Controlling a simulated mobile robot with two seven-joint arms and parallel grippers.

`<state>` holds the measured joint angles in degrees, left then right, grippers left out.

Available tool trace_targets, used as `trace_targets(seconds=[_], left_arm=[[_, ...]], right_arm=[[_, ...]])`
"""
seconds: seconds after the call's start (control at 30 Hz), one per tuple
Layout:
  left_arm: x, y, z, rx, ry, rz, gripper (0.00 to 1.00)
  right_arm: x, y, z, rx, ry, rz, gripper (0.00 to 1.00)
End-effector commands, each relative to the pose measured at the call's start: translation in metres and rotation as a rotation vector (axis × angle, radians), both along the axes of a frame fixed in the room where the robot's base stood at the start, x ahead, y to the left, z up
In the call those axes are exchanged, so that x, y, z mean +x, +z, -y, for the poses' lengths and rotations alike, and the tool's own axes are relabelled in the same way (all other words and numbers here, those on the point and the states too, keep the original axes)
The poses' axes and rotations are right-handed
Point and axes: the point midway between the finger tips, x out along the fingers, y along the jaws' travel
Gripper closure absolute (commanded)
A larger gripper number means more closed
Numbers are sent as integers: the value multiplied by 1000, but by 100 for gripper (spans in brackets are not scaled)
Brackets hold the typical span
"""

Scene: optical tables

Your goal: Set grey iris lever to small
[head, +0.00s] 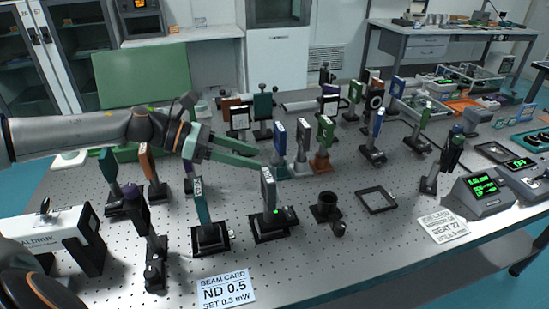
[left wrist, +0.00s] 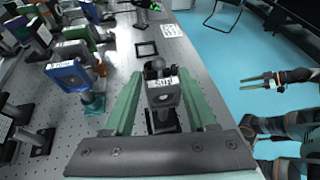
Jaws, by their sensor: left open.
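The grey iris (head: 268,188) is an upright plate on a black base with a green light, near the front middle of the table. It also shows in the left wrist view (left wrist: 163,93), with a white label on top and a round opening. Its small lever cannot be made out. My left gripper (head: 258,161) has green fingers and is open. In the left wrist view its fingers (left wrist: 160,76) stand on either side of the iris, with gaps visible. My right gripper (left wrist: 256,82) is far off to the right, over the floor, its two fingers apart and empty.
A teal-labelled mount (head: 202,210) stands left of the iris, a black cup (head: 325,207) right of it. Blue (head: 280,142) and green (head: 325,134) mounts stand close behind. A card (head: 227,290) reads ND 0.5. The table's front right is mostly clear near a square frame (head: 394,206).

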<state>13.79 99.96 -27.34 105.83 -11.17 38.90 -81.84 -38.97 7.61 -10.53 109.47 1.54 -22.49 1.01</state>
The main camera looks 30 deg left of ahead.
Motion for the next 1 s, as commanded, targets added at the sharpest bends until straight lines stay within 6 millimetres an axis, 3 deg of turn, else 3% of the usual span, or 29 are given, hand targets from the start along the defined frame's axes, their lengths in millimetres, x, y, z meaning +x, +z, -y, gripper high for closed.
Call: trace_targets(seconds=[0.6,1.0], left_arm=[[29,-16,35,-7,6,5,43],[36,-23,44,-2,6,2,43]], right_arm=[[1,29,0,0,-1,2,45],[1,33,0,1,0,3,45]])
